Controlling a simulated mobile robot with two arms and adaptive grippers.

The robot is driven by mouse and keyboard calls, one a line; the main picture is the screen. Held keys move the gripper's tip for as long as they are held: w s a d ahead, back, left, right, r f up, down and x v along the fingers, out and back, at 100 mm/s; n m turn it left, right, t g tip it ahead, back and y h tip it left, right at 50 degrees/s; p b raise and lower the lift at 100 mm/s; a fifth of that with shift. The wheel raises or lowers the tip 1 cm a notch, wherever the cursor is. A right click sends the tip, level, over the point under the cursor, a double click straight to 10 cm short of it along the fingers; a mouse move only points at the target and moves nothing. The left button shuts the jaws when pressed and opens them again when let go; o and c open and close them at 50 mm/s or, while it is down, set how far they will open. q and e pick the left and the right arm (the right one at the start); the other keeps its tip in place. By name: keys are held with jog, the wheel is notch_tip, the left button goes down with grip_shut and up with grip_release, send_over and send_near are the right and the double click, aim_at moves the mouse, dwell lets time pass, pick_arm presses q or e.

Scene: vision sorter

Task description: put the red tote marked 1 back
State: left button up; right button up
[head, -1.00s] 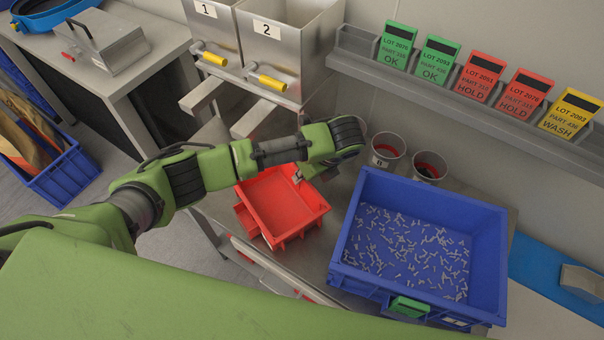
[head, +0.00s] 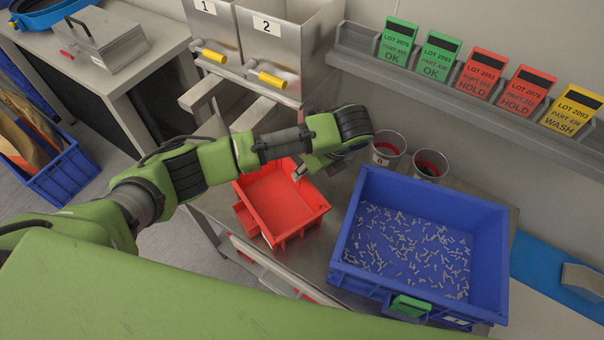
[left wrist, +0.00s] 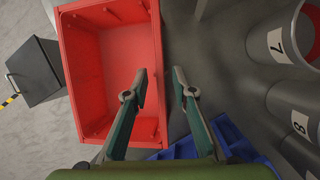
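The red tote (head: 281,204) sits empty on the metal bench, left of the blue crate. It also shows in the left wrist view (left wrist: 112,85). I see no number on it. My left gripper (head: 300,172) is at the tote's far right side, partly hidden by its own wrist. In the left wrist view my left gripper (left wrist: 159,76) is open, with one finger over the tote's inside and the other beyond its wall. The wall lies between the fingers in the picture; I cannot tell whether they touch it. My right gripper is not in view.
The blue crate (head: 493,262) with many small metal parts stands to the right. Metal cups (head: 388,150) stand behind, close to my left wrist. Steel hoppers 1 (head: 211,30) and 2 (head: 285,45) with yellow handles are at the back left. Lot cards line a shelf.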

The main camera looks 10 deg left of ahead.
pick_arm(q)
jog(key=v, duration=0.9)
jog(key=shift+p, duration=0.3)
